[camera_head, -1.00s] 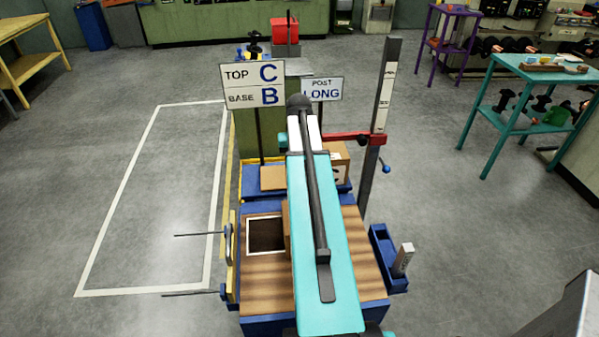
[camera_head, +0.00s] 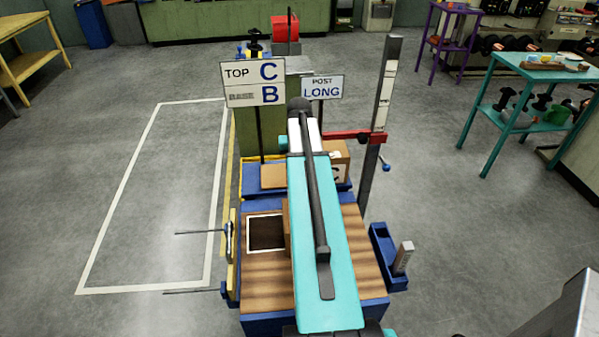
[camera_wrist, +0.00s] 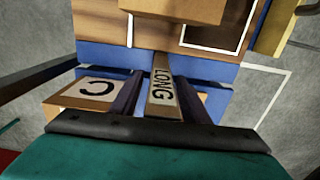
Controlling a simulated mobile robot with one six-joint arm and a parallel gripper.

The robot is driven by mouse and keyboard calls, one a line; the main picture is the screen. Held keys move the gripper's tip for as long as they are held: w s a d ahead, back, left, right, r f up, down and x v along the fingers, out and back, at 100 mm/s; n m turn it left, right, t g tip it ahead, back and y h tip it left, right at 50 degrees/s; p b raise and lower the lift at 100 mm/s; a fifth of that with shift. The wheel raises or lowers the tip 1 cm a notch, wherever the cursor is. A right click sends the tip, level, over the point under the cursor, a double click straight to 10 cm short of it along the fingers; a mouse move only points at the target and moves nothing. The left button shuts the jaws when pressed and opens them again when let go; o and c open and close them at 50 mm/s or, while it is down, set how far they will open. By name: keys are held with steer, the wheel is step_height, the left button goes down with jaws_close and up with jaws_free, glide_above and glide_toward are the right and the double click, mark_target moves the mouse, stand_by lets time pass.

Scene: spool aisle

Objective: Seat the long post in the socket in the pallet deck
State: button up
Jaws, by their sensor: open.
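In the wrist view, the long post (camera_wrist: 162,92), a wooden bar with a white LONG label, lies between the two dark fingers of my gripper (camera_wrist: 162,100). The gripper is open, with the fingers on either side of the post; I cannot tell whether they touch it. My arm hides the gripper and this post in the head view. The pallet deck (camera_head: 262,283) is striped wood on a blue base. At its left is a dark square opening with a white outline (camera_head: 266,233), which looks like the socket; it is empty.
A cardboard box (camera_head: 287,228) stands right of the opening, mostly behind my arm. A box marked C (camera_head: 338,170) sits behind the deck. A blue tray (camera_head: 380,250) with a short labelled post (camera_head: 403,257) is at right. A tall upright (camera_head: 382,110) and signs (camera_head: 253,83) stand behind.

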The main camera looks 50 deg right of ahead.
steer(key=shift+r, duration=0.3)
step_height(320, 180, up, 10)
steer(key=shift+r+b, duration=0.1)
steer(key=shift+b, duration=0.95)
steer(key=shift+r, duration=0.8)
